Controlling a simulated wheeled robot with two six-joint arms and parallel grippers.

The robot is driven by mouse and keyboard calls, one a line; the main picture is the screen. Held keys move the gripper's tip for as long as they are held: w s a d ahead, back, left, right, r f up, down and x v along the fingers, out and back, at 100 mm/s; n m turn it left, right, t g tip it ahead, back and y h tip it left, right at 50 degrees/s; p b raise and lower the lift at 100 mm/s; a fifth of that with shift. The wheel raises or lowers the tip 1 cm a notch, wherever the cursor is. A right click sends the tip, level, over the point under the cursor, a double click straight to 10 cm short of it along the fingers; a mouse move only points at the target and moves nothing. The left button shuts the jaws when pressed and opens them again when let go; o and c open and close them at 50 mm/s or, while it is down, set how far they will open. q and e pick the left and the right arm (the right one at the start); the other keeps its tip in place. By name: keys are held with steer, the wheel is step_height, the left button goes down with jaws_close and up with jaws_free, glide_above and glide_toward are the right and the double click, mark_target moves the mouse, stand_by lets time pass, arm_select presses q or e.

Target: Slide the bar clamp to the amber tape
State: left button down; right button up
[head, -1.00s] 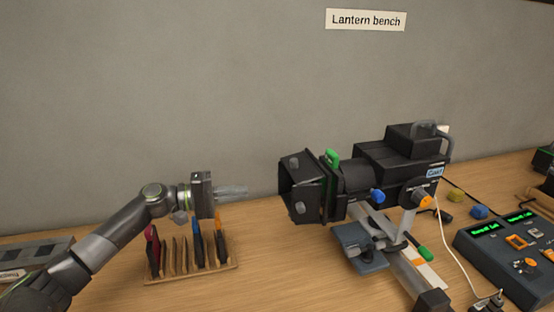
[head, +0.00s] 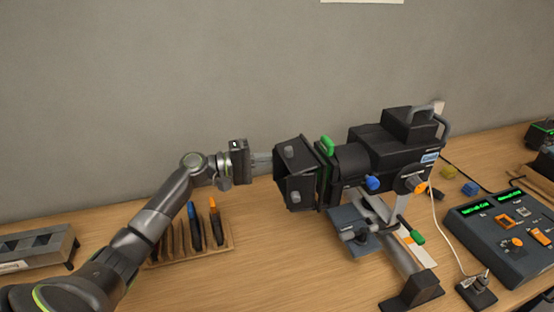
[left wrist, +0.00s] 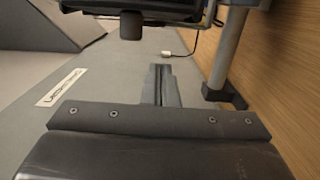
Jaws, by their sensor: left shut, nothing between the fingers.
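A black lantern (head: 385,155) is mounted over a grey bar (head: 400,250) on the bench. A blue-grey block with a dark knob (head: 352,230) sits at the bar's left side; it looks like the bar clamp, though I cannot be sure. A lever with a green tip (head: 417,237) is beside the bar. A pale strip (head: 418,255) lies by the bar with a small orange band; the amber tape is partly hidden. My left gripper (head: 262,162) is shut and empty, just left of the lantern's black front flaps (head: 292,172). Its closed fingers show in the left wrist view (left wrist: 163,85). My right gripper is out of view.
A wooden rack (head: 225,240) with several slim tools stands below my left wrist. A control desk (head: 510,235) is at the right, with a cable (head: 450,245) near the bar's foot. Bare bench lies between the rack and the bar.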

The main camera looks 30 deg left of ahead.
arm_select(q)
steer(key=s+d+p, duration=0.2)
steer(key=d, duration=0.1)
steer(key=shift+s, duration=0.2)
steer(key=s+d+p, duration=0.2)
steer(key=s+d, duration=0.3)
steer(key=shift+s+d, duration=0.2)
stand_by(0.3)
steer(key=shift+w, duration=0.1)
